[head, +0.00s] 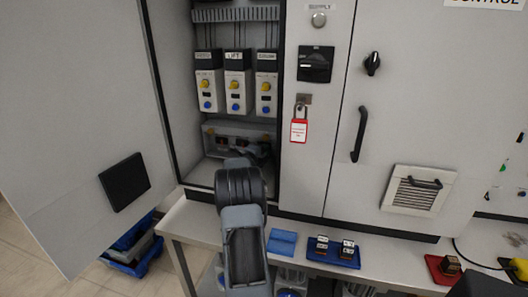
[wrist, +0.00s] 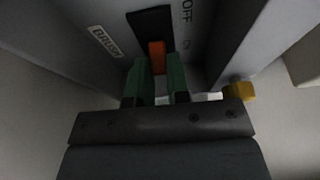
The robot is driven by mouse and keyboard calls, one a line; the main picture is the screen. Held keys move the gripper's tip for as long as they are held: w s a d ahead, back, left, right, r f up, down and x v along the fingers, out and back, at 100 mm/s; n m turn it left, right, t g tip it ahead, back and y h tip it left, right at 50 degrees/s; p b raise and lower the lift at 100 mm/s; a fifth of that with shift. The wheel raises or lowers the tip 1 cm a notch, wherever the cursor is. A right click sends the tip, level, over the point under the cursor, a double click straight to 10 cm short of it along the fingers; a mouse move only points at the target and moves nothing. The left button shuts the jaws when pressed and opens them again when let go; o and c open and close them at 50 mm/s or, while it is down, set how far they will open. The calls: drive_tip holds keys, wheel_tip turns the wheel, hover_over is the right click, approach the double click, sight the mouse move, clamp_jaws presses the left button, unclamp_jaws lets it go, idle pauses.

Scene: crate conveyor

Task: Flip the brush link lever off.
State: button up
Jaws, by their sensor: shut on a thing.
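The brush link lever is an orange handle (wrist: 157,56) in a dark slot plate (wrist: 150,20) in the wrist view. A "BRUSH" label (wrist: 104,42) is to its left, and "OFF" (wrist: 187,11) with a fainter marking below it is to its right. The lever is at the lower part of the plate, below "OFF". My gripper (wrist: 161,78) has its green fingers on both sides of the lever, shut on it. In the head view my arm reaches into the open cabinet's low link box (head: 222,130); my fingertips are hidden there.
Three breaker units (head: 238,88) hang above the link box. The cabinet's open door (head: 75,120) stands at left, and a red lockout tag (head: 299,130) hangs at right. A yellow piece (wrist: 239,90) is close right of my gripper.

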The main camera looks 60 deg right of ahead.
drive_tip(key=shift+w+g, duration=0.15)
drive_tip(key=shift+g, duration=0.15)
clamp_jaws()
drive_tip(key=m+g+p, duration=0.1)
drive_tip(key=m+g, duration=0.1)
drive_tip(key=shift+w+a+g+p, duration=0.2)
drive_tip(key=shift+w+g+p, duration=0.1)
drive_tip(key=shift+g+p, duration=0.1)
drive_tip(key=shift+w+a+m+g+y+p, duration=0.1)
drive_tip(key=shift+w+m+g+y+p, duration=0.2)
drive_tip(key=shift+m+g, duration=0.45)
drive_tip(key=shift+w+d+m+g+y+p, duration=0.15)
drive_tip(key=shift+m+g+y, duration=0.3)
drive_tip(key=shift+g, duration=0.45)
drive_tip(key=shift+w+a+m+g+y+p, duration=0.15)
drive_tip(key=shift+m+g+y+p, duration=0.2)
drive_tip(key=shift+m+g, duration=0.4)
drive_tip(key=shift+g+y, duration=0.3)
drive_tip(key=shift+g, duration=0.2)
drive_tip(key=o, duration=0.8)
unclamp_jaws()
drive_tip(key=shift+c, duration=0.2)
drive_tip(key=shift+w+a, duration=0.1)
drive_tip(key=v, duration=1.3)
drive_tip(key=shift+a+b, duration=0.3)
drive_tip(key=shift+b, duration=0.1)
drive_tip(key=shift+w, duration=0.1)
